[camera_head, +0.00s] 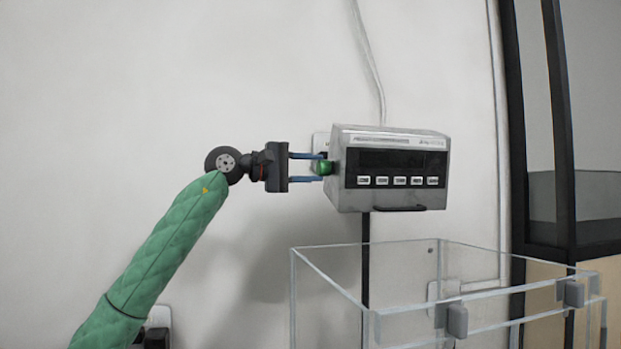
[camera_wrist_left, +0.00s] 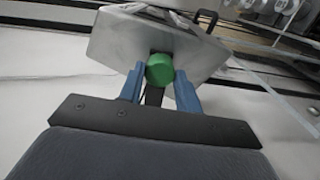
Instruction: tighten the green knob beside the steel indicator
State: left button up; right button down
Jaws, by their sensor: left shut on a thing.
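The green knob (camera_head: 325,167) is on the left side of the steel indicator (camera_head: 388,168), which is held up on a dark post with a dark display and a row of white buttons facing me. My left gripper (camera_head: 322,168) reaches in from the left, its two blue fingers above and below the knob. In the left wrist view the green knob (camera_wrist_left: 160,70) sits between the fingertips of the left gripper (camera_wrist_left: 160,82), against the metal side of the indicator (camera_wrist_left: 150,38). The gripper is shut on the knob. My right gripper is not in view.
A clear open-topped box (camera_head: 400,290) stands below and to the right of the indicator. A pale cable (camera_head: 370,60) runs up the white wall behind it. A dark-framed glass cabinet (camera_head: 560,130) is at the right.

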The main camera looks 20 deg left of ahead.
pick_arm(q)
jog(key=m+b, duration=0.1)
jog(key=m, duration=0.1)
jog(key=shift+f+m, duration=0.2)
jog(key=shift+m, duration=0.2)
jog(key=m+b, duration=0.1)
jog(key=m, duration=0.1)
jog(key=shift+m, duration=0.3)
jog(key=shift+m+b, duration=0.7)
jog(key=shift+m, duration=1.2)
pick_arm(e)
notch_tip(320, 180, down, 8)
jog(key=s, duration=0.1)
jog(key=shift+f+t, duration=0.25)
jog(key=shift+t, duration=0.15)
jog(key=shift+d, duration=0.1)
pick_arm(q)
jog(key=o, duration=1)
jog(key=shift+c, duration=0.2)
jog(key=shift+r, duration=0.15)
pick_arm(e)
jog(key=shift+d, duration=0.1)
